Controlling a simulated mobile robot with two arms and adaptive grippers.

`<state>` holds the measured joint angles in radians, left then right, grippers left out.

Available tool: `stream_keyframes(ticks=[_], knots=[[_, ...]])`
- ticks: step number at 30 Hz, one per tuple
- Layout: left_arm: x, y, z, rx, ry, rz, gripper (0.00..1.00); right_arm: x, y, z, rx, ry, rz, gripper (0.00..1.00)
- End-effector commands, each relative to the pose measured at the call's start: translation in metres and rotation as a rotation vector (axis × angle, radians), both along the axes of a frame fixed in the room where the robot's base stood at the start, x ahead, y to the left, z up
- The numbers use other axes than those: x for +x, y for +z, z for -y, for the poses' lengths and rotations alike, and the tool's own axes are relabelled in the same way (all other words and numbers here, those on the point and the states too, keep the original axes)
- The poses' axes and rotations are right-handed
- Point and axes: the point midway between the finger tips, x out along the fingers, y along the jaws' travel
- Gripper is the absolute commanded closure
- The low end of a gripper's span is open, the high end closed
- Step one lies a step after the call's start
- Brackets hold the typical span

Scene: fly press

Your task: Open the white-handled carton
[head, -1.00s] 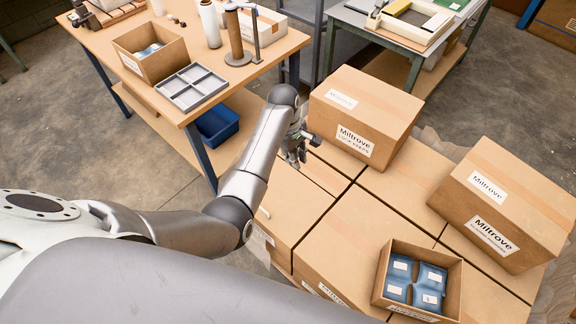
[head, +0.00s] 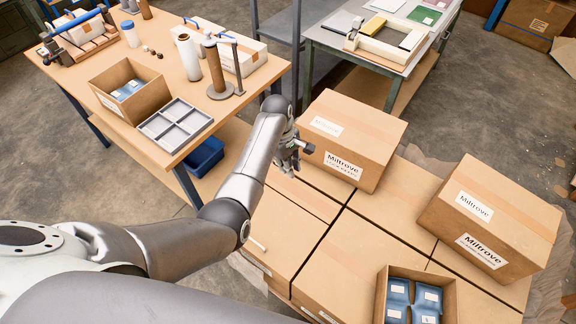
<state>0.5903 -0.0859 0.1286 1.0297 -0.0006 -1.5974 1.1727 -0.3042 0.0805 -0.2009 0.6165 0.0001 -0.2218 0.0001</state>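A short white bar, like a handle, (head: 257,243) shows on the left brown carton (head: 281,232) of the low, close-packed group at the centre. The carton's top looks shut, and my arm hides part of its left side. My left gripper (head: 291,165) is above the far end of this group, beside the left face of a taped Miltrove box (head: 352,139). It looks empty, but its fingers are too small and dark to tell their opening. I cannot tell whether it touches anything. My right gripper is out of view.
Another Miltrove box (head: 490,219) and an open box of blue packets (head: 447,300) stand on the cartons. A wooden workbench (head: 165,70) at the upper left holds a grey divided tray (head: 176,126), an open box and rolls. Bare floor shows at the left.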

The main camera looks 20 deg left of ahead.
Motion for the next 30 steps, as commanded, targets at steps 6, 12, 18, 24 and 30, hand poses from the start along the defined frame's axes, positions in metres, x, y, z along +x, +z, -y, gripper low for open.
stream_keyframes(ticks=[6, 12, 18, 24, 30], knots=[[0.0, 0.014, 0.0, -0.001, 0.0, 0.0, 0.84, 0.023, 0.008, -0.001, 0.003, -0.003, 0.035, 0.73], [0.0, 0.014, 0.0, -0.001, 0.0, -0.001, 0.84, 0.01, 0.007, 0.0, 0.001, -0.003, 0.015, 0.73], [0.0, 0.014, 0.0, -0.001, 0.0, -0.001, 0.84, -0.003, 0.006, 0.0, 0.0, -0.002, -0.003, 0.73], [0.0, 0.014, 0.0, -0.001, 0.0, -0.001, 0.84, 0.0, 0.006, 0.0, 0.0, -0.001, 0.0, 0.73], [-0.008, 0.008, -0.006, 0.013, -0.028, 0.011, 0.84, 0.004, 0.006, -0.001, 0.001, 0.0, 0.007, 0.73]])
